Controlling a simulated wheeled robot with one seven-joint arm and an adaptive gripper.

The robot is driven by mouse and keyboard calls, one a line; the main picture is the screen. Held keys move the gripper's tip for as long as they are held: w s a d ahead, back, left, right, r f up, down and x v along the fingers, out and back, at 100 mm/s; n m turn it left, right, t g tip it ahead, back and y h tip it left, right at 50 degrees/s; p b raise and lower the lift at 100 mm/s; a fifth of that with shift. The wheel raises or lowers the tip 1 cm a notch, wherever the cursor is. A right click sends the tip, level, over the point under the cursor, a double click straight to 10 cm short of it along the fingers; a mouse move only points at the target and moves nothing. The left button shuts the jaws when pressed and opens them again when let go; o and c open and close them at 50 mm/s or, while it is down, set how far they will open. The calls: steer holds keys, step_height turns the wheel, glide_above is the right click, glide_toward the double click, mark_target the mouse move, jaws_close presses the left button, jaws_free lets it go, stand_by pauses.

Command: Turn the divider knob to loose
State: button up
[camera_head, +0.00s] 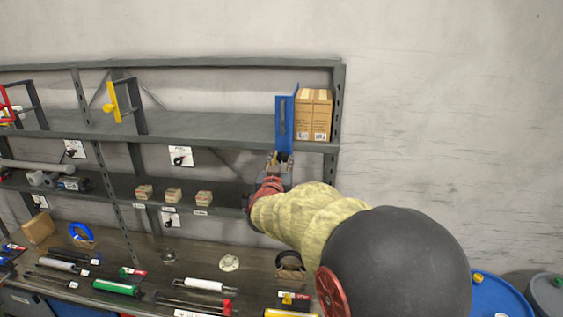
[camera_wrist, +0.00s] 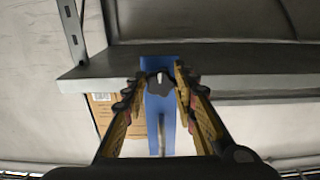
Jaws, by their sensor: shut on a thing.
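The blue divider (camera_head: 285,115) stands upright at the right end of the upper shelf, beside cardboard boxes. In the wrist view the divider (camera_wrist: 160,118) fills the space between my fingers. A small dark knob (camera_wrist: 158,84) with a pale mark shows at the divider's front. My gripper (camera_head: 279,160) is at the divider's lower front end, at the shelf edge. In the wrist view my gripper (camera_wrist: 158,80) has its fingertips on either side of the knob, shut on it. The knob is hidden by my gripper in the head view, and its exact setting cannot be told.
The cardboard boxes (camera_head: 313,115) stand close right of the divider. A yellow divider (camera_head: 112,103) is further left on the upper shelf (camera_head: 200,125). A knob picture label (camera_head: 181,156) hangs below its edge. Small boxes (camera_head: 173,195) sit on the lower shelf. Tools cover the bench below.

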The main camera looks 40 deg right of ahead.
steer(key=shift+f, duration=0.2)
steer(key=o, duration=1.2)
steer(key=shift+r, duration=0.15)
steer(key=shift+c, duration=0.2)
steer(key=v, duration=1.2)
